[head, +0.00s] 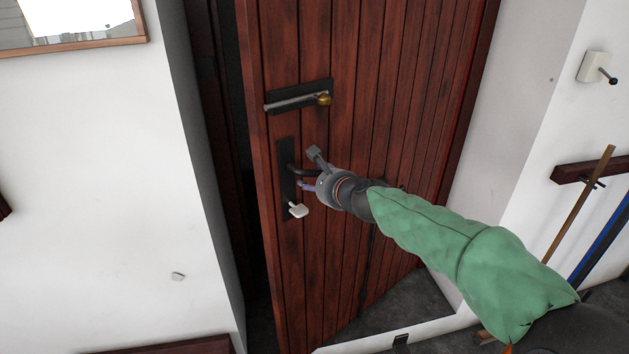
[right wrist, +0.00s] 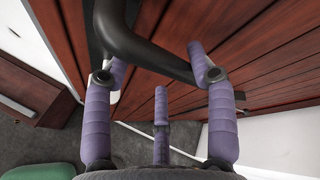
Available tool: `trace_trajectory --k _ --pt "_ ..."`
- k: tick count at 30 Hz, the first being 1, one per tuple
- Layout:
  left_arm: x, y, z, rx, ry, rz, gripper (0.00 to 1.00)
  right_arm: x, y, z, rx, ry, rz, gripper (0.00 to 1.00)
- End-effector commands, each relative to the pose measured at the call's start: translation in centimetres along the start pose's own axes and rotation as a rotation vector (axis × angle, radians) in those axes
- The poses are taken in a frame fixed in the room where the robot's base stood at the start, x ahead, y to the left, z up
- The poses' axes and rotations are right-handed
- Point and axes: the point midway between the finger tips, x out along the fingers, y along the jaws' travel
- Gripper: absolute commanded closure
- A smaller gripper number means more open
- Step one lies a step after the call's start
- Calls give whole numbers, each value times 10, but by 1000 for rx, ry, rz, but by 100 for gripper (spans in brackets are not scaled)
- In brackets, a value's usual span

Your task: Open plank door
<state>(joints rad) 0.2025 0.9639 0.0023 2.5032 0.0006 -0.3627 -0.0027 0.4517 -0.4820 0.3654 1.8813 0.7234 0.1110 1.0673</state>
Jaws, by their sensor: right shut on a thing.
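The plank door (head: 342,120) is dark red wood with vertical boards, and it stands ajar, with a dark gap along its left edge. A black lever handle (head: 300,171) on a black plate sits at the door's left side; it also shows close up in the right wrist view (right wrist: 140,45). My right gripper (head: 310,170) is at the handle. In the right wrist view its purple fingers (right wrist: 160,80) are around the black lever, shut on it. A white key tag (head: 298,210) hangs below the handle. My left gripper is not in view.
A bolt with a brass knob (head: 323,99) is fixed above the handle. The white wall (head: 90,190) lies left of the frame. At right are a wall switch (head: 594,67) and a rail with long-handled tools (head: 592,215). Grey floor shows below the door.

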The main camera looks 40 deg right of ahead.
Motion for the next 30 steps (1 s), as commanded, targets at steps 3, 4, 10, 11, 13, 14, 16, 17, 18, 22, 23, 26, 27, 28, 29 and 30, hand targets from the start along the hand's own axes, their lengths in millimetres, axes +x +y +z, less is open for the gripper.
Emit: trace_trajectory --k 3,4,10,11,13,14,16,17,18,22,23,26,27,28,29,30 --pt "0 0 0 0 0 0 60 -21 2 0 0 -1 4 49" --pt "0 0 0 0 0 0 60 -27 2 0 -1 -1 5 49" --pt "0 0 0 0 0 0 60 -67 1 0 0 -1 1 49" --pt "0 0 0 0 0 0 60 -72 1 0 0 -1 1 49" --pt "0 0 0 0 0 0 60 -82 1 0 0 -1 0 49" --pt "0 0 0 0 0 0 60 -86 0 0 1 -2 -1 49" --pt "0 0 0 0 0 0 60 -94 0 1 1 -2 -1 49" --pt "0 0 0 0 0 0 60 -96 0 1 0 -2 -2 49" --pt "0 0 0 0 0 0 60 -99 0 1 0 -2 -2 49" --pt "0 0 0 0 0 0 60 -103 -1 1 2 -2 -3 49" --pt "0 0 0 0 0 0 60 -103 -1 1 2 -2 -3 49" --pt "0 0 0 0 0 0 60 -104 -2 1 2 -2 -5 49" --pt "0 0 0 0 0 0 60 -104 -2 1 2 -2 -5 49" --pt "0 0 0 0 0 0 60 -104 -2 1 1 -2 -6 49" --pt "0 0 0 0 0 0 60 -104 -2 1 1 -2 -6 49" --pt "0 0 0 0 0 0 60 -104 -1 1 2 -2 -3 49"
